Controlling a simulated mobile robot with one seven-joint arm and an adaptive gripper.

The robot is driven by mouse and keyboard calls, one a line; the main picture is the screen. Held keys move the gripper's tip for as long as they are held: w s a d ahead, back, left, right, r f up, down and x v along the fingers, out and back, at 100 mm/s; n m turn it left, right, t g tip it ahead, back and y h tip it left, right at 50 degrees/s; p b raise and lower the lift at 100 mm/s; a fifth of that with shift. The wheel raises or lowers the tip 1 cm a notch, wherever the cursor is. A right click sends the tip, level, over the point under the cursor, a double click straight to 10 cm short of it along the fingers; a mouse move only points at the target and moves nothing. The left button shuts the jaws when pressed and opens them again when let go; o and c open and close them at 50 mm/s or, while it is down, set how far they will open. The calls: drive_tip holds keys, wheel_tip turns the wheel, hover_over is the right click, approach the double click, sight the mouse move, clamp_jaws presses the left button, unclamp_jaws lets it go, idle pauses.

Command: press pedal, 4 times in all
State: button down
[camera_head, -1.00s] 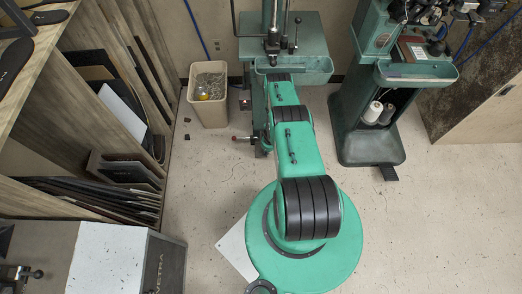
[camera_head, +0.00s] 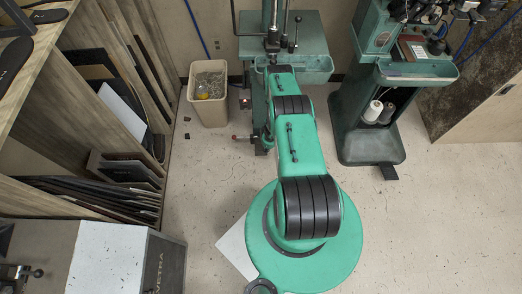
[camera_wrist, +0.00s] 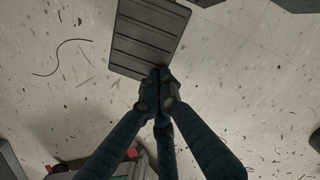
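A dark ribbed pedal plate (camera_wrist: 150,38) lies at the top of the wrist view, over the speckled floor. My gripper (camera_wrist: 158,76) has its fingers drawn together, with nothing seen between them. The fingertips overlap the plate's lower edge in this view; I cannot tell whether they touch it or are above it. In the head view, a small dark pedal (camera_head: 389,172) lies on the floor at the front of the right green machine (camera_head: 372,120).
Leaning boards (camera_head: 85,190) fill the left side. The floor at right is clear.

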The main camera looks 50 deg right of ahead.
sight(262, 149)
wheel_tip(262, 149, up, 9)
drive_tip(key=shift+s, duration=0.45)
idle(0.6)
drive_tip(key=shift+d, duration=0.1)
drive_tip(key=shift+w+f, duration=0.1)
drive_tip(key=shift+w, duration=0.05)
idle(0.7)
drive_tip(key=shift+w+a+f+p, duration=0.2)
drive_tip(key=shift+w+p, duration=0.25)
drive_tip(key=shift+w, duration=0.05)
drive_tip(key=shift+w+a+f+p, duration=0.15)
drive_tip(key=shift+w+f+p, duration=0.1)
drive_tip(key=shift+w+p, duration=0.2)
drive_tip(key=shift+w+a+f+p, duration=0.2)
drive_tip(key=shift+w+p, duration=0.2)
drive_tip(key=shift+w, duration=0.15)
drive_tip(key=shift+f, duration=0.25)
drive_tip(key=f+b, duration=0.6)
drive_tip(key=shift+w+a+f+b, duration=0.1)
drive_tip(key=shift+w+f+b, duration=0.15)
drive_tip(key=shift+w+b, duration=0.15)
